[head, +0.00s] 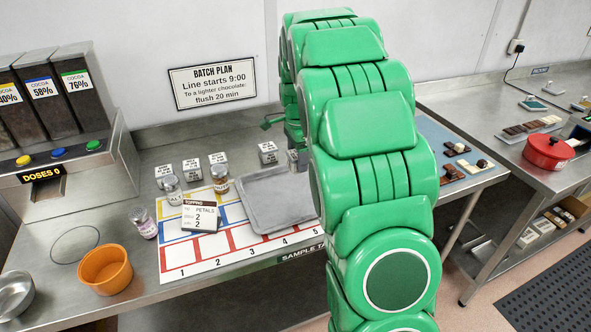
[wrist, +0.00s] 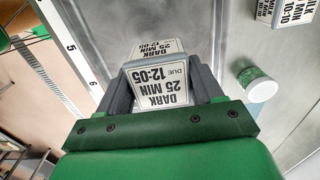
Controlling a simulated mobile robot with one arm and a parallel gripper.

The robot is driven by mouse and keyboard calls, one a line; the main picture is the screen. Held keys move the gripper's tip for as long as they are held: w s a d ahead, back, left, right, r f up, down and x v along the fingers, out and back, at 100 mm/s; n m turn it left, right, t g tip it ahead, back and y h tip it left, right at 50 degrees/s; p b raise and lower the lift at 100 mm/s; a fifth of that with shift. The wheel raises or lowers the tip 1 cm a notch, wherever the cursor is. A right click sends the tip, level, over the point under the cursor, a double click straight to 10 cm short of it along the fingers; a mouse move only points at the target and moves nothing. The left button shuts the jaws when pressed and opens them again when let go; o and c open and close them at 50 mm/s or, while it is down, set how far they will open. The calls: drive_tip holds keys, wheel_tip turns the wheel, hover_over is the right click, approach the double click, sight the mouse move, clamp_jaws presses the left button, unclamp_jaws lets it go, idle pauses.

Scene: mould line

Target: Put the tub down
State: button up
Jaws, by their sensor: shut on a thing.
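The tub (wrist: 162,95) is a white block-like container with black labels reading DARK 25 MIN, DUE 12:05, on two faces. It sits between the two grey fingers of my gripper (wrist: 160,88) in the wrist view, and the gripper is shut on it. A steel surface (wrist: 215,20) lies beyond it; I cannot tell whether the tub touches it. In the head view my green arm hides the gripper and the held tub.
A small green container with a white end (wrist: 258,85) and another labelled tub (wrist: 287,10) are near.

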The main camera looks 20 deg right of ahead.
drive_tip(key=shift+w+d+f, duration=0.2)
drive_tip(key=shift+w+f, duration=0.75)
drive_tip(key=shift+f, duration=0.25)
drive_tip(key=shift+w+d+f, duration=0.2)
drive_tip(key=shift+w+f, duration=0.7)
drive_tip(key=shift+f, duration=0.3)
drive_tip(key=shift+w+f, duration=0.1)
drive_tip(key=shift+f, duration=1.5)
drive_tip(key=shift+f, duration=0.1)
drive_tip(key=o, duration=1.1)
